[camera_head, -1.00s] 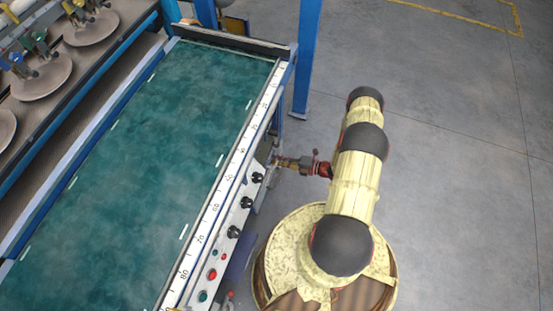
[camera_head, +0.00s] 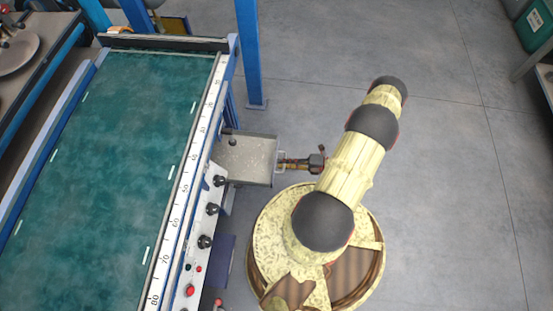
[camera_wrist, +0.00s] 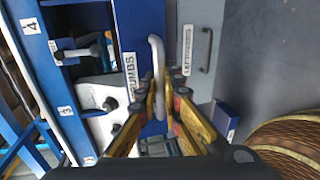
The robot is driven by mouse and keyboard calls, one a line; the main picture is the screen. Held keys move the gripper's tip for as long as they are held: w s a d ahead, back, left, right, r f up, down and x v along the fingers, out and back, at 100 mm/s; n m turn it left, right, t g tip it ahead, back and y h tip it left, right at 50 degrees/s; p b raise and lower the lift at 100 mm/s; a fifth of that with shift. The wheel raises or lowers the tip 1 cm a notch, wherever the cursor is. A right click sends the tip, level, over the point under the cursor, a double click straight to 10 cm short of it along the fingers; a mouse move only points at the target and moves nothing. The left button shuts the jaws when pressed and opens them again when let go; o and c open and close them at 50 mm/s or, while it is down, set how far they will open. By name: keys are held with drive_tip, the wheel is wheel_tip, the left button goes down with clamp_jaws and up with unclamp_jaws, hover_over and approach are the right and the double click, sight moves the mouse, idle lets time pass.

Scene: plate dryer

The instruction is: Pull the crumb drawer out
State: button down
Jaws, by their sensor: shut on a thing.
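The crumb drawer (camera_head: 246,160) is a grey metal tray that stands well out from the side of the machine in the head view, with its inside visible. In the wrist view its blue front (camera_wrist: 140,30) carries a label reading "CRUMBS". The pale bar handle (camera_wrist: 157,48) on that front runs between my fingers. My gripper (camera_head: 283,163) is at the drawer's outer end in the head view. In the wrist view my gripper (camera_wrist: 160,92) is shut on the handle.
The machine has a green bed (camera_head: 110,170) and a row of black knobs (camera_head: 212,209) along its edge. A blue post (camera_head: 247,55) stands behind the drawer. A grey panel (camera_wrist: 197,50) with a handle shows in the wrist view. The floor to the right is open.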

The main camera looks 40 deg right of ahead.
drive_tip(key=shift+s+d, duration=0.15)
drive_tip(key=c, duration=2.3)
unclamp_jaws()
drive_tip(key=v, duration=1.2)
